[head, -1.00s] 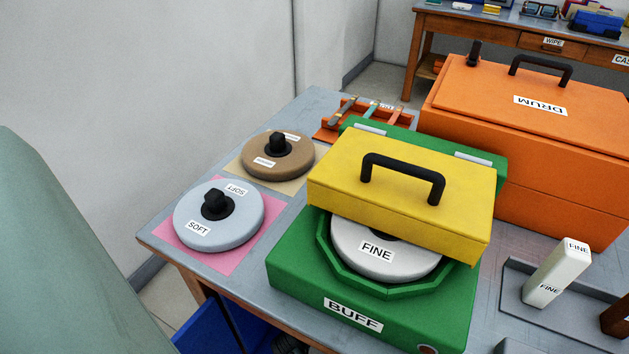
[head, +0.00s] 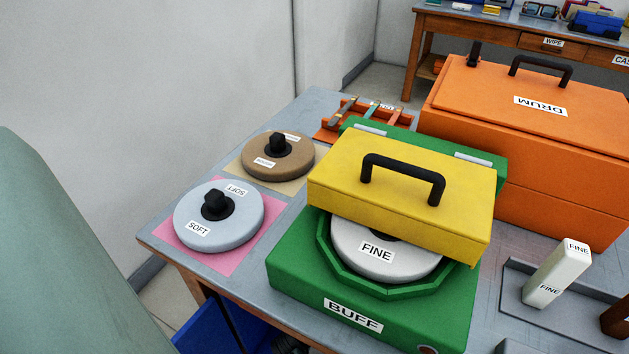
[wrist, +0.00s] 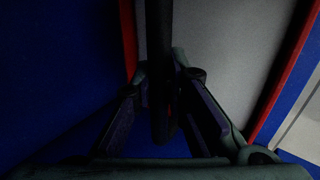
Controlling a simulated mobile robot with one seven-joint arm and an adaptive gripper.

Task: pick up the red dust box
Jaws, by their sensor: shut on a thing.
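In the dim wrist view, a grey face (wrist: 215,40) lies between a red strip (wrist: 128,35) on the left and a red strip (wrist: 285,85) on the right. These may be parts of the red dust box; its full shape is not visible. A dark upright bar (wrist: 160,50) runs down in front of the grey face. My gripper (wrist: 165,110) is shut on this bar, one finger on each side. I cannot tell how the bar joins the red parts. In the head view no red dust box can be made out.
Blue surfaces (wrist: 60,70) flank the red strips. In the head view, a blue thing (head: 215,328) shows below the front edge of the grey table (head: 155,238). The green BUFF machine (head: 300,285), SOFT disc (head: 240,225) and orange DRUM box (head: 540,160) stand above.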

